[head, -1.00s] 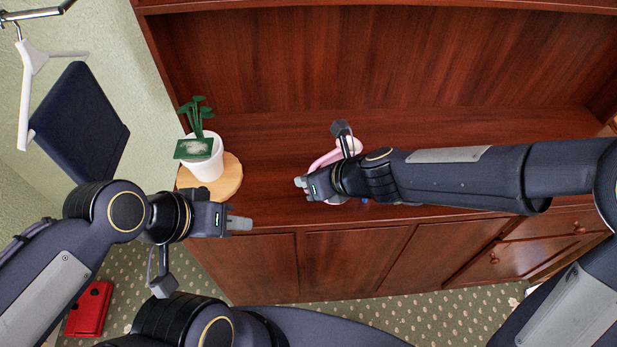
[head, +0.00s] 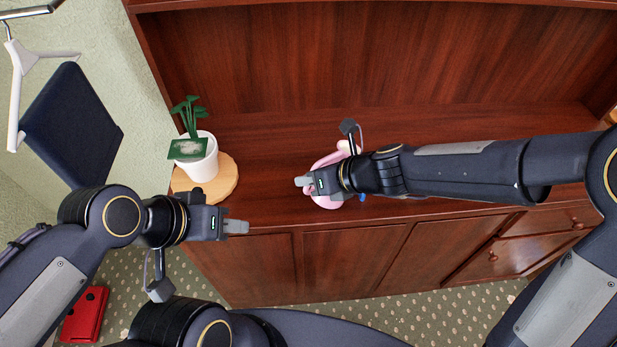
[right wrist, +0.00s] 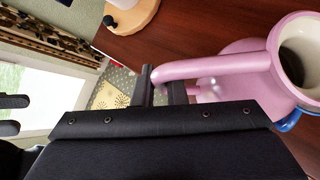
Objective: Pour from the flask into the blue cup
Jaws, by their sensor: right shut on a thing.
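The pink flask (head: 326,162) is largely hidden behind my right gripper and wrist in the head view. The right wrist view shows its wide mouth, pale inside, its round body (right wrist: 250,70) and its handle (right wrist: 215,66). My right gripper (head: 303,183) is shut on the flask's handle, with its fingers (right wrist: 163,90) at the handle's end. A small blue piece, apparently the blue cup (head: 362,198), shows just below my right wrist and beside the flask. Its blue edge (right wrist: 289,122) also shows partly behind the flask. My left gripper (head: 236,227) is over the cabinet's front edge, away from both; its jaw gap is unclear.
A potted plant (head: 201,158) stands on a round wooden board (head: 222,184) at the left end of the brown cabinet top (head: 262,150). The cabinet's tall back panel rises behind. The top between board and flask is clear. A red object (head: 84,314) lies on the floor.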

